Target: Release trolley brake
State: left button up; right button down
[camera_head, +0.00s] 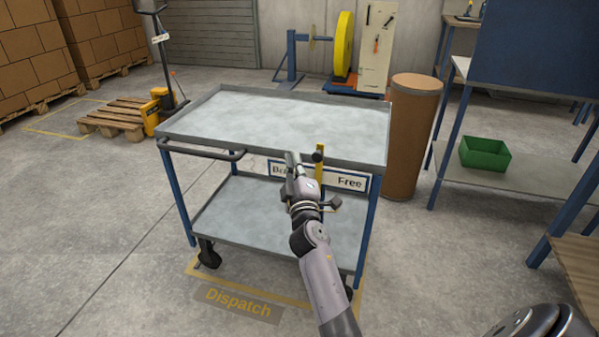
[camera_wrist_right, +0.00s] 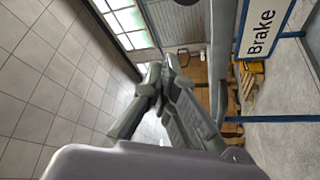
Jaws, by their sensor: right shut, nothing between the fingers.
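The trolley (camera_head: 275,118) stands with a bare grey top, a lower shelf and blue legs. A white sign (camera_head: 350,183) on its near side reads "Free" at the right; my arm partly covers "Brake" at the left. The sign's "Brake" end shows in the right wrist view (camera_wrist_right: 262,38). A yellow brake lever (camera_head: 321,168) with a dark knob stands about upright near the sign's middle. My right gripper (camera_head: 292,160) is shut and empty, left of the lever and apart from its knob. Its closed fingers show in the wrist view (camera_wrist_right: 160,98). My left gripper is out of view.
A dark push handle (camera_head: 202,152) sticks out at the trolley's left end. A brown drum (camera_head: 412,135) stands close behind its right side. A bench with a green bin (camera_head: 485,153) is at right.

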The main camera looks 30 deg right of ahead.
aim_at(321, 158)
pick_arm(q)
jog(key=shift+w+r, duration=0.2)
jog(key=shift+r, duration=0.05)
pick_arm(e)
jog(key=d, duration=0.1)
jog(key=w+d, duration=0.1)
jog(key=d, duration=0.1)
jog(key=w+d+f, duration=0.1)
jog(key=shift+d, duration=0.35)
jog(key=s+d+p, duration=0.1)
jog(key=s+d, duration=0.1)
jog(key=s, duration=0.1)
jog(key=shift+d, duration=0.3)
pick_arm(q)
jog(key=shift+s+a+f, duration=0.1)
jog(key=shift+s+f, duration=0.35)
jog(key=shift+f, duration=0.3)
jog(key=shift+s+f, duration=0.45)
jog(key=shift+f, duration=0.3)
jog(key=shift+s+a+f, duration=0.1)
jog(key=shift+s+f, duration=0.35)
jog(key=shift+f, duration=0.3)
pick_arm(e)
jog(key=shift+s+d, duration=0.35)
